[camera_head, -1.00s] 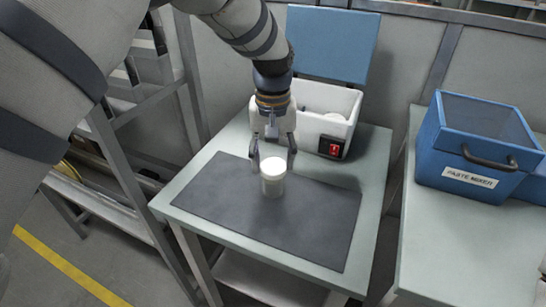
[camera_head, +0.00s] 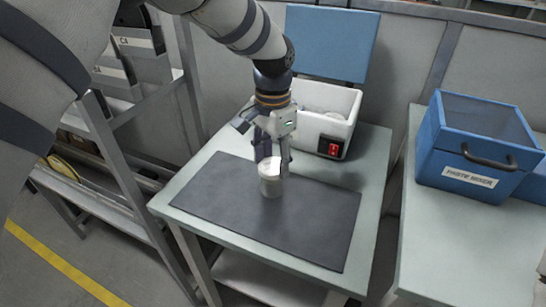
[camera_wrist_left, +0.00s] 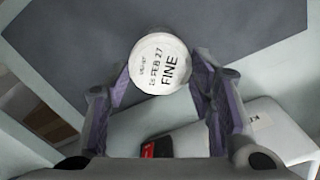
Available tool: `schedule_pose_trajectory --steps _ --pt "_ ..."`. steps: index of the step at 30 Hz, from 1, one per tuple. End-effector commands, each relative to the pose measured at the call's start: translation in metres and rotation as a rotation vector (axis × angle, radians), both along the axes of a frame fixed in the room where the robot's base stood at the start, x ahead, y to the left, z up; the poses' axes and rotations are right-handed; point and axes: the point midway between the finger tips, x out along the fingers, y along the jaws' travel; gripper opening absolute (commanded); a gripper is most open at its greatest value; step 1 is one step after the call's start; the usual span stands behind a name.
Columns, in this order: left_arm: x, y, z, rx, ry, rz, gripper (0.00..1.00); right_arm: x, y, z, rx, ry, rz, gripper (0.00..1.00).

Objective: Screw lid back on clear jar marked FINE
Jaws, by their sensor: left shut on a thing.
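The fingers partly cover the lid in the head view. I cannot tell whether the lid sits fully down on the jar. My right gripper is not in view.
The dark mat (camera_head: 315,222) is otherwise clear on the small table (camera_head: 372,190). Behind it is a white machine (camera_head: 352,111) with a red switch and a raised blue cover (camera_head: 333,43). A blue paste mixer (camera_head: 478,140) stands on the right bench. A rack (camera_head: 115,135) is at left.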

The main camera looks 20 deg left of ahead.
Motion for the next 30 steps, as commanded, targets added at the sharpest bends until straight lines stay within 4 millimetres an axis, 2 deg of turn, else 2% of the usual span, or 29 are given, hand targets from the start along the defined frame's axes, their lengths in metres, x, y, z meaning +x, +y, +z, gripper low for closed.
schedule_pose_trajectory --steps 3,8,9,12,19,21,30 --pt "0.0001 -0.0003 -0.0004 -0.001 0.0 -0.146 0.31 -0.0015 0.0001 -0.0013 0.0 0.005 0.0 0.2" --pt "0.0002 -0.0005 0.0003 0.0 -0.002 -0.155 0.31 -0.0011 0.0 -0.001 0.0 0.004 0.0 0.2" --pt "0.0002 -0.0005 0.0003 0.0 -0.002 -0.155 0.51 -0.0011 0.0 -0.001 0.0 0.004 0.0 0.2" --pt "0.0002 -0.0005 0.0003 0.0 -0.002 -0.154 0.73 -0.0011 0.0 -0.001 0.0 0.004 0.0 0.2" --pt "0.0 -0.0005 0.0001 0.0 -0.001 -0.152 0.73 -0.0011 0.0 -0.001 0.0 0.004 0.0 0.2" --pt "0.0 -0.0005 0.0 0.0 0.0 -0.152 0.63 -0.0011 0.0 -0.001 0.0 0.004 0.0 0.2" --pt "0.0 -0.0006 0.0002 0.0 0.0 -0.151 0.63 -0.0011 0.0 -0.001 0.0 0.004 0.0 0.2"
